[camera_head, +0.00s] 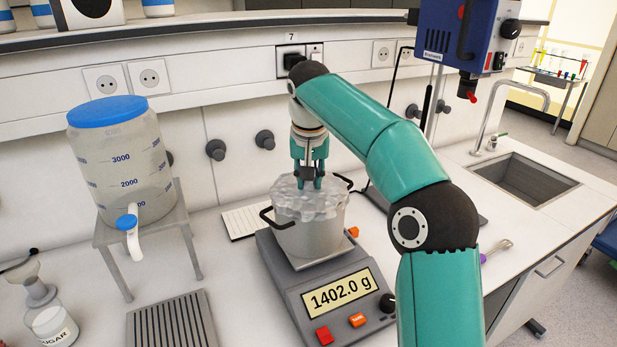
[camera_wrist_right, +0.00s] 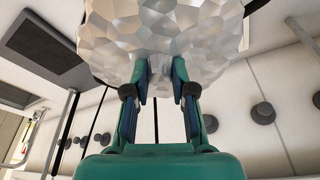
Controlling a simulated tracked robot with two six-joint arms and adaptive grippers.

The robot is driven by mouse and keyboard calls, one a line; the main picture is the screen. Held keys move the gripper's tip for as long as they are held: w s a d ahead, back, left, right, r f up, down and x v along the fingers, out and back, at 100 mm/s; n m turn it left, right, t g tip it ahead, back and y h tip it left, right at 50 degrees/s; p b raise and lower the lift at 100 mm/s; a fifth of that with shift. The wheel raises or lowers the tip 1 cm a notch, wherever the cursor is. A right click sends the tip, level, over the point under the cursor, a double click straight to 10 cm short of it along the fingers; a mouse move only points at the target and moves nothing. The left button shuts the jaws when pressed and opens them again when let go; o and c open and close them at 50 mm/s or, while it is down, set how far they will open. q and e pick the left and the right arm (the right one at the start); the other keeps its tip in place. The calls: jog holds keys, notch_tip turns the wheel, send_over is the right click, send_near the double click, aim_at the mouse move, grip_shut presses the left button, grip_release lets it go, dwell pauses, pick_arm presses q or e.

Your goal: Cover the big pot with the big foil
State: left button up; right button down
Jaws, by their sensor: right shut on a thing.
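The big pot (camera_head: 312,236) is a grey metal pot with two black handles, standing upright on the scale. The big foil (camera_head: 308,200) is a crumpled silvery sheet over the pot's mouth. My right gripper (camera_head: 309,183) points down at the pot and is shut on the foil's middle. In the right wrist view the foil (camera_wrist_right: 165,35) fills the top, with the fingers (camera_wrist_right: 160,75) of my right gripper against it. I cannot tell whether the foil's edge rests on the rim all round. My left gripper is not in view.
The scale (camera_head: 342,298) reads 1402.0 g. A clear canister (camera_head: 120,160) with a blue lid stands on a metal stand at left. A sugar bottle (camera_head: 50,322) and a grooved drain plate (camera_head: 170,322) are at front left. A sink (camera_head: 525,178) is at right.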

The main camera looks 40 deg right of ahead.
aim_at(309, 194)
jog(key=c, duration=0.9)
grip_release()
jog(key=v, duration=0.6)
jog(key=shift+a+r, duration=0.15)
jog(key=shift+r, duration=0.2)
jog(key=shift+s+r, duration=0.1)
jog(key=shift+r, duration=0.2)
